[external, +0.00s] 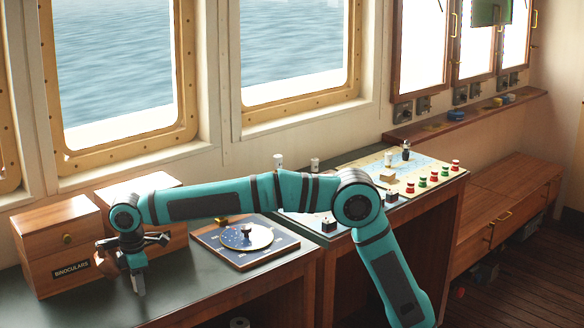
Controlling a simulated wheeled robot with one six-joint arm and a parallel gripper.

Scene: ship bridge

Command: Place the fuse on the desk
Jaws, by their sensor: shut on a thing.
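My gripper (137,272) points down over the left part of the dark-topped desk (185,290), in front of the wooden boxes. It is shut on a small pale grey piece, which looks like the fuse (139,286), held upright below the fingers. The fingers and arm hide part of it. I cannot tell whether its lower end touches the desk top or hangs just above it.
A wooden box labelled binoculars (62,250) stands close left of my gripper, with another box (150,190) behind. A dial board (245,240) lies to the right. A chart table (410,180) with coloured knobs stands farther right. Bare desk lies in front.

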